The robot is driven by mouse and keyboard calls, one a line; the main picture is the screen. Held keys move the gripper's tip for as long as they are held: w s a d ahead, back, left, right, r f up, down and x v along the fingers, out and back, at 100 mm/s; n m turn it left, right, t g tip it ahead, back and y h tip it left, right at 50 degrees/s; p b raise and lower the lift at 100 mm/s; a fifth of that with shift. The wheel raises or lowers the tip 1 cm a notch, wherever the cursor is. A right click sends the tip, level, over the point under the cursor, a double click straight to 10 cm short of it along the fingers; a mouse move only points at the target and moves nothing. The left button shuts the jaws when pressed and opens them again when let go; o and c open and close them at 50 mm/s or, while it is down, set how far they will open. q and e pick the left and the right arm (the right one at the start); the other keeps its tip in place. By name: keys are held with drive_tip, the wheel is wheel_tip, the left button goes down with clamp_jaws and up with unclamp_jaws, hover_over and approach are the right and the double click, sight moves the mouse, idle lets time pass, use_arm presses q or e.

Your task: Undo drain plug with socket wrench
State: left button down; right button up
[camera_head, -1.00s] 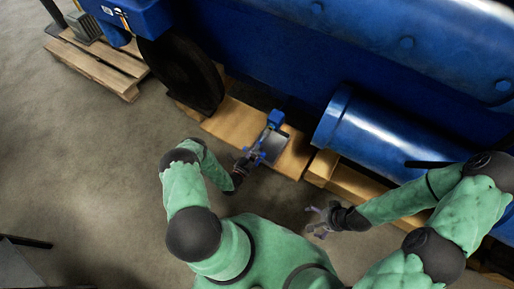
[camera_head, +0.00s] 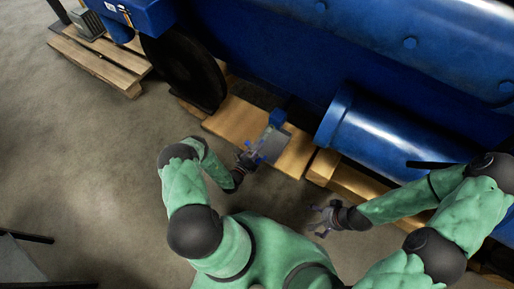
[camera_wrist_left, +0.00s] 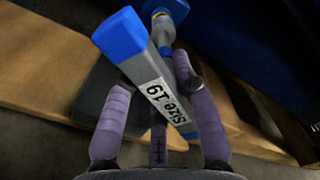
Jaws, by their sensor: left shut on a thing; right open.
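My left gripper (camera_head: 250,157) is shut on the socket wrench (camera_head: 264,143), close to the blue drain block (camera_head: 278,117) under the engine. In the left wrist view the wrench (camera_wrist_left: 172,97) has a grey bar marked "Size 19" and a blue end, lying slanted between the fingers of my left gripper (camera_wrist_left: 153,80). I cannot tell whether the socket sits on the drain plug; the plug itself is not clearly visible. My right gripper (camera_head: 323,218) is open and empty above the floor.
The blue engine (camera_head: 260,50) and its blue cylinder (camera_head: 390,135) overhang the work spot. A dark grey tray (camera_head: 284,142) rests on the wooden pallet (camera_head: 232,118) below. A dark flywheel (camera_head: 190,75) stands to the left.

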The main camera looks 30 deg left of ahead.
use_arm(q)
drive_tip(key=m, duration=0.5)
drive_tip(key=shift+a+r+m, duration=0.1)
drive_tip(key=shift+r+m, duration=0.05)
drive_tip(key=shift+m, duration=0.25)
drive_tip(key=m+p, duration=0.1)
drive_tip(key=m, duration=0.5)
drive_tip(key=shift+r, duration=0.1)
drive_tip(key=n, duration=0.3)
drive_tip(key=w+n+b, duration=0.1)
drive_tip(key=n, duration=0.2)
drive_tip(key=shift+w, duration=0.2)
drive_tip(key=n, duration=0.5)
drive_tip(key=shift+f+n, duration=0.25)
drive_tip(key=shift+n, duration=0.05)
drive_tip(key=n, duration=0.5)
drive_tip(key=shift+d+f+n, duration=0.1)
drive_tip(key=shift+d+n, duration=0.1)
drive_tip(key=shift+n, duration=0.1)
drive_tip(key=n, duration=0.5)
drive_tip(key=shift+s+f+n, duration=0.1)
drive_tip(key=shift+n, duration=0.2)
